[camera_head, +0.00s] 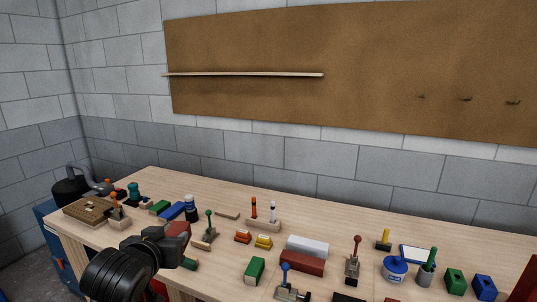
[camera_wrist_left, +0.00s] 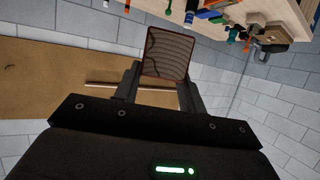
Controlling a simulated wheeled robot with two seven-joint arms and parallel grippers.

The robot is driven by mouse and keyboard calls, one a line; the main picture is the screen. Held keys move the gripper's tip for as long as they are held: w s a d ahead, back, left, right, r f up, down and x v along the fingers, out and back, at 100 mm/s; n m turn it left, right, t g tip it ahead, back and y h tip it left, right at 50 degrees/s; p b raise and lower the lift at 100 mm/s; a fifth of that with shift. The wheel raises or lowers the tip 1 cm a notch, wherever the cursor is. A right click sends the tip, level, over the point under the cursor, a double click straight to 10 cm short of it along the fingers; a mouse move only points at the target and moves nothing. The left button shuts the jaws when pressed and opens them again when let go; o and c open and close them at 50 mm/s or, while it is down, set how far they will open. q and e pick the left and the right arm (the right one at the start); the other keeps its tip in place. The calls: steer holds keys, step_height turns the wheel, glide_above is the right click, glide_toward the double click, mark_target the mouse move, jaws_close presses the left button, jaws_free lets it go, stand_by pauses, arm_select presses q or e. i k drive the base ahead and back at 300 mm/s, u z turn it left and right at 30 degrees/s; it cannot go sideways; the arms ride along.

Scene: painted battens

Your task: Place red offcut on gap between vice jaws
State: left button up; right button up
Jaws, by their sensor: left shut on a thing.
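My left gripper (camera_head: 183,243) is raised over the front left part of the bench and is shut on a red block, taken to be the red offcut (camera_head: 177,229). In the left wrist view the offcut (camera_wrist_left: 166,55) is a dark red-brown, finely patterned rectangle between the two fingers (camera_wrist_left: 160,82). In the head view the gripper hides much of it. I cannot pick out the vice jaws or their gap with certainty. My right gripper is not in view.
The wooden bench (camera_head: 330,210) holds small lever clamps, including one with a green knob (camera_head: 208,226) beside my gripper. A long red block (camera_head: 302,262), a green block (camera_head: 254,270) and a blue pot (camera_head: 395,270) stand further right. The back strip of the bench is clear.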

mark_target(195, 254)
steer(key=z, duration=0.7)
steer(key=i, duration=1.15)
steer(key=z, duration=0.05)
